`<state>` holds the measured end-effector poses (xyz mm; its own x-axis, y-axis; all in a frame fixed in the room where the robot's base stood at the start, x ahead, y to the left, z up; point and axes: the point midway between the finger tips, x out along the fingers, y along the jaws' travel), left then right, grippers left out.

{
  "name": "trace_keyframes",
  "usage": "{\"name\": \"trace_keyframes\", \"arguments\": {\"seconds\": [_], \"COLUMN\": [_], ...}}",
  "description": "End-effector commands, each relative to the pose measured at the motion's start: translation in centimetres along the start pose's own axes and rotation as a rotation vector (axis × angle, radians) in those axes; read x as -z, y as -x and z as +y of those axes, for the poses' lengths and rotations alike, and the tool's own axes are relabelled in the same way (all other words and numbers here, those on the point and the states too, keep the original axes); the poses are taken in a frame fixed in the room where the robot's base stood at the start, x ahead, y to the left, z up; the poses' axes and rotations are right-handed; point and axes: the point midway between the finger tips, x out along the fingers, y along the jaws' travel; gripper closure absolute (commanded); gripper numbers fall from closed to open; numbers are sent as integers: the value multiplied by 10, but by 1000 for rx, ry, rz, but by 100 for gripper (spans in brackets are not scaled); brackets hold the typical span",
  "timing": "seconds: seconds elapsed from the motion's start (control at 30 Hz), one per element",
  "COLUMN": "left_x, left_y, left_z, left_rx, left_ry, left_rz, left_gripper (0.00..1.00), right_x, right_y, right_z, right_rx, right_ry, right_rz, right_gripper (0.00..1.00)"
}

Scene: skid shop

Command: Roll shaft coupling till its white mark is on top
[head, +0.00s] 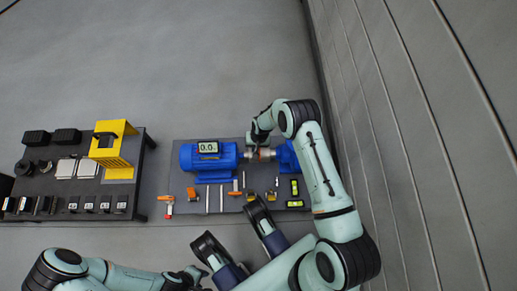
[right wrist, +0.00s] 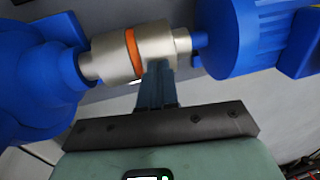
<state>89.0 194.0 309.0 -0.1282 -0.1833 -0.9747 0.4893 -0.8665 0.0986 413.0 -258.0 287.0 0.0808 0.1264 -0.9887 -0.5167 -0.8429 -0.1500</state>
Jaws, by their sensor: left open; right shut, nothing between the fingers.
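The shaft coupling (head: 262,154) is a silver cylinder between the blue motor (head: 208,157) and a blue housing (head: 287,155). In the right wrist view the coupling (right wrist: 118,57) shows an orange ring around its middle. A small pale patch shows at its lower edge; I cannot tell whether this is the white mark. My right gripper (right wrist: 158,72) is shut and empty, its fingertips at the coupling's side near the orange ring. Whether they touch it is unclear. My left gripper (head: 194,274) is open, low in the head view, away from the coupling.
Several small tools lie on the dark skid plate (head: 180,182) below the motor. A dark table (head: 145,160) at left holds a yellow stand (head: 112,150) and several blocks. A panelled wall (head: 430,130) rises at right.

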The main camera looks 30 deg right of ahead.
Motion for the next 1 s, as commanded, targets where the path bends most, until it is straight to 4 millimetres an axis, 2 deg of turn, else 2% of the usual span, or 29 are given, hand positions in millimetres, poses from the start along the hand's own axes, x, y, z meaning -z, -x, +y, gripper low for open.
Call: {"name": "trace_keyframes", "arguments": {"seconds": [1.0], "left_x": [-1], "left_y": [1], "left_z": [0], "left_rx": [0], "left_ry": [0], "left_rz": [0], "left_gripper": [57], "right_x": [-10], "right_y": [-4], "right_z": [1], "right_rx": [-2], "right_ry": [1], "right_rz": [-11], "right_gripper": [100]}}
